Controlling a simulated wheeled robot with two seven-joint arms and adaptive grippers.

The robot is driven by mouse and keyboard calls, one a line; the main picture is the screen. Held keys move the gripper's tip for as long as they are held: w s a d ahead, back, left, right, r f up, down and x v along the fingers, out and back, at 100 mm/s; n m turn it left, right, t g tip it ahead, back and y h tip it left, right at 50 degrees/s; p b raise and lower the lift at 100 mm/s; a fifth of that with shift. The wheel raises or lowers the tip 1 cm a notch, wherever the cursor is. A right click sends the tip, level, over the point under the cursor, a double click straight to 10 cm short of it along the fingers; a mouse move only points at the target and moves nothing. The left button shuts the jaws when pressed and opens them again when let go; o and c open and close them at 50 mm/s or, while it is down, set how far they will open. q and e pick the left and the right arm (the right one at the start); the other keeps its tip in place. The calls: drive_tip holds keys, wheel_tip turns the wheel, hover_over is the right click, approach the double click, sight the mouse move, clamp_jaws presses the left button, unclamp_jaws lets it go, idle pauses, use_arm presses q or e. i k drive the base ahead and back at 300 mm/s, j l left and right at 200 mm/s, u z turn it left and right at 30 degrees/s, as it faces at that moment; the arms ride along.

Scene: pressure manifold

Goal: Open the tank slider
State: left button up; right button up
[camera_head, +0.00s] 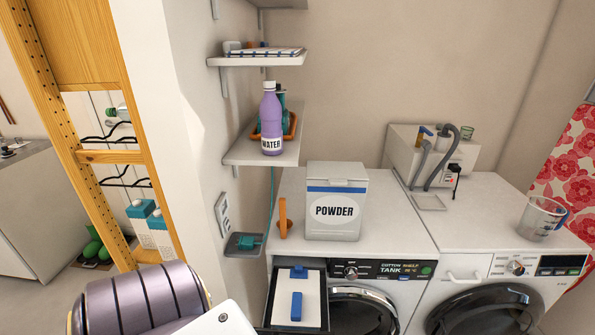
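The left washing machine has a dark panel (391,270) printed with the word TANK. At its front left is a black-rimmed drawer or tray (325,313) that stands out from the machine. A white plate (311,293) fills most of it. A blue upright piece (296,306) sits in the middle of the plate, and a smaller blue piece (299,272) is at the back edge. Either blue piece may be the slider; I cannot tell which, nor whether it is open. Neither of my grippers is in view.
A POWDER box (336,179) and an orange upright piece (283,215) stand on the left machine. A measuring jug (542,216) is on the right machine. A purple WATER bottle (270,112) stands on a wall shelf. A small grey wall tray (243,248) hangs left of the machine.

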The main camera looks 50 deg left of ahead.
sight(298, 273)
drive_tip(key=i+l+u, duration=0.15)
drive_tip(key=l+u, duration=0.15)
drive_tip(key=u, duration=0.15)
drive_tip(key=l+u, duration=0.3)
drive_tip(key=u, duration=0.15)
drive_tip(key=l+u, duration=0.4)
drive_tip(key=l, duration=0.2)
drive_tip(key=l+u, duration=0.4)
drive_tip(key=l, duration=0.25)
